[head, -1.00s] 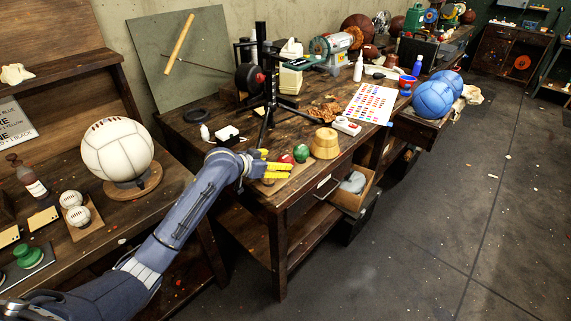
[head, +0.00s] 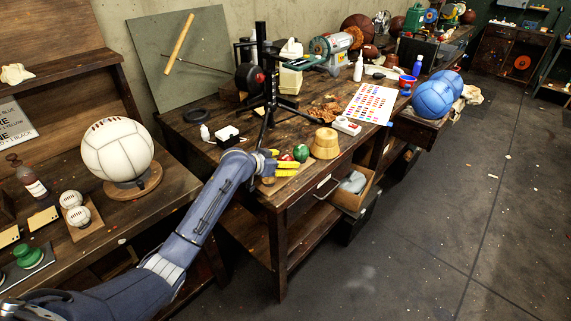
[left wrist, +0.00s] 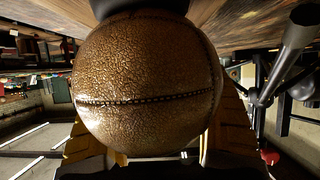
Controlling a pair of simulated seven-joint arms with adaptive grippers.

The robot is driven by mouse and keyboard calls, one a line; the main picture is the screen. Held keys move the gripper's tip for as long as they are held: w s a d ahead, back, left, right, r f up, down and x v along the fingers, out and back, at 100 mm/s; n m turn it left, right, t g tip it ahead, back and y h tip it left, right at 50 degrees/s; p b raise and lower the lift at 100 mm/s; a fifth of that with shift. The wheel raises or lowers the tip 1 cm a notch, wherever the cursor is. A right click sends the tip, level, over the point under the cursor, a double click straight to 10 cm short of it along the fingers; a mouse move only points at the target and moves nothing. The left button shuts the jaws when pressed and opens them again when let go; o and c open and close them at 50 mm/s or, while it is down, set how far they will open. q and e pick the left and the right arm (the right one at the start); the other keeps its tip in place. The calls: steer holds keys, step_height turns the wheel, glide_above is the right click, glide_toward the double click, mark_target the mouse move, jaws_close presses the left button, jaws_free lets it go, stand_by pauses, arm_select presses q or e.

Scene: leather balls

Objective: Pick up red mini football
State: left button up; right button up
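The small red ball (head: 286,157) lies on the workbench beside a green ball (head: 301,152). My left gripper (head: 285,161) is low over the bench, its yellow fingers spread on either side of the red ball and partly hiding it. In the left wrist view, a stitched leather ball (left wrist: 150,80) fills the space between the yellow fingers (left wrist: 160,135). It looks brown there, and I cannot tell for sure that it is the red ball. A small brown ball (head: 268,181) lies just in front of the gripper. My right gripper is not in view.
A tan wooden block (head: 325,144) stands right of the green ball. A black stand (head: 268,95) rises behind the gripper. The bench's front edge is close. A white ball (head: 117,150) sits on the left bench.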

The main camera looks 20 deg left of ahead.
arm_select(q)
steer(key=c, duration=1)
steer(key=shift+c, duration=0.3)
